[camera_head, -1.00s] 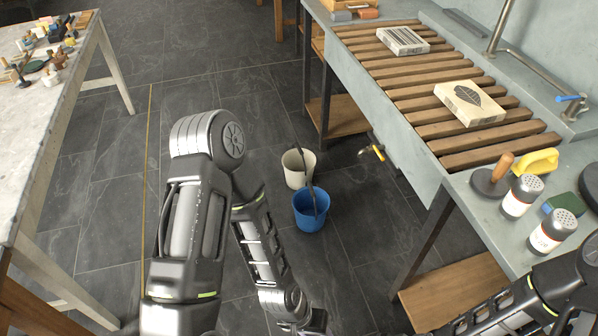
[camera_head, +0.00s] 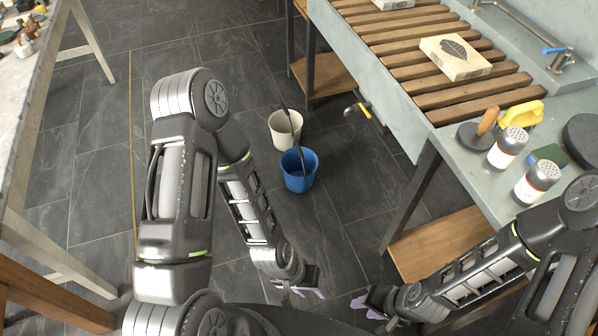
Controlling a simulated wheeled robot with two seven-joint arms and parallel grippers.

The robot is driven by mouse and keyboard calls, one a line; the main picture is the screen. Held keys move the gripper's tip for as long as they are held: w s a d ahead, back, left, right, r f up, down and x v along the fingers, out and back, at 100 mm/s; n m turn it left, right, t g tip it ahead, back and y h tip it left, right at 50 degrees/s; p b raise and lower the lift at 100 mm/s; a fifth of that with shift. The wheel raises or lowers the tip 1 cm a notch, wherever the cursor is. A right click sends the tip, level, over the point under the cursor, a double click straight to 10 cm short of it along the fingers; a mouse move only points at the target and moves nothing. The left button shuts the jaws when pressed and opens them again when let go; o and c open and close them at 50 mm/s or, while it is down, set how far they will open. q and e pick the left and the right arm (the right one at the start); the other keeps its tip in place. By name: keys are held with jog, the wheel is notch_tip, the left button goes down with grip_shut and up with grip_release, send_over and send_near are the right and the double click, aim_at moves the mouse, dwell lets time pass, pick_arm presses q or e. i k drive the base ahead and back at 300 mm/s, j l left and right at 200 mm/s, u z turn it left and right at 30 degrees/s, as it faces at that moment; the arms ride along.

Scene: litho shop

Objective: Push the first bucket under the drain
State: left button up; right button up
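A cream bucket (camera_head: 285,131) and a blue bucket (camera_head: 299,172) stand upright on the dark tile floor, the blue one nearer me. Each has a dark raised handle. A drain tap (camera_head: 357,107) with a yellow handle sticks out below the sink counter, right of and a little beyond the buckets. My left gripper (camera_head: 302,290) is at the bottom middle, on the near side of the blue bucket and apart from it. My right gripper (camera_head: 367,308) is to its right, also clear of the buckets. Both have purple tips, too small to tell their opening.
The sink counter (camera_head: 465,152) with a slatted wooden rack (camera_head: 440,93) is on the right, its dark leg (camera_head: 412,195) and low wooden shelf (camera_head: 440,245) beside my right arm. A table (camera_head: 30,110) is on the left. Floor between the buckets and grippers is clear.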

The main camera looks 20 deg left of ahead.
aim_at(285, 125)
jog(key=z, duration=0.25)
jog(key=i+j+z, duration=0.25)
jog(key=j+z, duration=0.25)
jog(key=j, duration=0.2)
jog(key=i+j+z, duration=0.25)
jog(key=j, duration=0.2)
jog(key=i+j, duration=0.1)
jog(key=j, duration=0.6)
jog(key=i+j+z, duration=0.1)
jog(key=j, duration=0.55)
jog(key=i+j, duration=0.15)
jog(key=j, duration=0.55)
jog(key=i+j+z, duration=0.1)
jog(key=j, duration=0.6)
